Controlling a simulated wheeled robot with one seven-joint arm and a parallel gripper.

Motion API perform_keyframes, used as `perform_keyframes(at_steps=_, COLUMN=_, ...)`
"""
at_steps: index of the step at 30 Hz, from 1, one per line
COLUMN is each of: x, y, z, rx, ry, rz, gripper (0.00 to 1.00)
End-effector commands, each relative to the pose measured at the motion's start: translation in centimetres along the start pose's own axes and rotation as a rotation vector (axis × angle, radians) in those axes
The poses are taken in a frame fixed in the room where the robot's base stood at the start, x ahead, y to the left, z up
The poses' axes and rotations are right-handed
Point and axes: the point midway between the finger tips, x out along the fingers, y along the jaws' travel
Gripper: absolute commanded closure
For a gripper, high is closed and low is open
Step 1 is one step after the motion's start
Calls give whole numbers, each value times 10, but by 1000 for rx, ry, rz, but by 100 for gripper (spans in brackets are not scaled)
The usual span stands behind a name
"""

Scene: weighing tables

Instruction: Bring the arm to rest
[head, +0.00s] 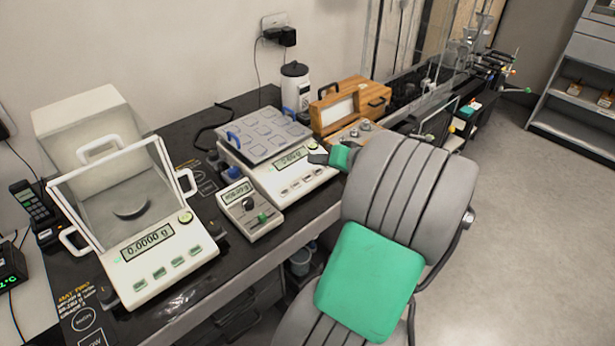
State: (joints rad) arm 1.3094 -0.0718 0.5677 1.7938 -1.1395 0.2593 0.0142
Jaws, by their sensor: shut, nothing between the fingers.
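My arm, grey and ribbed with a green pad, rises from the bottom middle of the head view and reaches over the front edge of the bench. My gripper (318,158) is small in the picture, at the right end of the middle balance (305,183). It is shut and empty. The arm hides part of the bench behind it, and I cannot tell whether the gripper touches the balance.
On the black bench (195,295) stand an open-fronted balance (160,262) reading 0.0000 g, a small meter (249,210), a white canister (295,87) and a wooden case (345,106). Clear floor (520,220) lies to the right, with shelves (580,95) behind.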

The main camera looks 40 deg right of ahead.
Motion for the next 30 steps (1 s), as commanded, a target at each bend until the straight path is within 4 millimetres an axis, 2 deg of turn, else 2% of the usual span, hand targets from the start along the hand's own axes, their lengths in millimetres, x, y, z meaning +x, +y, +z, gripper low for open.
perform_keyframes(at_steps=9, x=2, y=-4, z=1, rx=-6, ry=-9, rz=1, gripper=100)
perform_keyframes(at_steps=11, x=9, y=-15, z=6, rx=-24, ry=-42, rz=7, gripper=100)
perform_keyframes(at_steps=13, x=22, y=-41, z=19, rx=-70, ry=-120, rz=24, gripper=100)
perform_keyframes(at_steps=17, x=43, y=-110, z=68, rx=-212, ry=-332, rz=92, gripper=100)
perform_keyframes(at_steps=18, x=43, y=-130, z=87, rx=-260, ry=-395, rz=119, gripper=100)
perform_keyframes(at_steps=20, x=38, y=-158, z=113, rx=-332, ry=-479, rz=159, gripper=100)
perform_keyframes(at_steps=21, x=31, y=-175, z=130, rx=-379, ry=-528, rz=185, gripper=100)
perform_keyframes(at_steps=24, x=4, y=-208, z=168, rx=-489, ry=-628, rz=250, gripper=100)
perform_keyframes(at_steps=27, x=-27, y=-226, z=197, rx=-570, ry=-694, rz=306, gripper=100)
perform_keyframes(at_steps=30, x=-50, y=-233, z=214, rx=-617, ry=-728, rz=342, gripper=100)
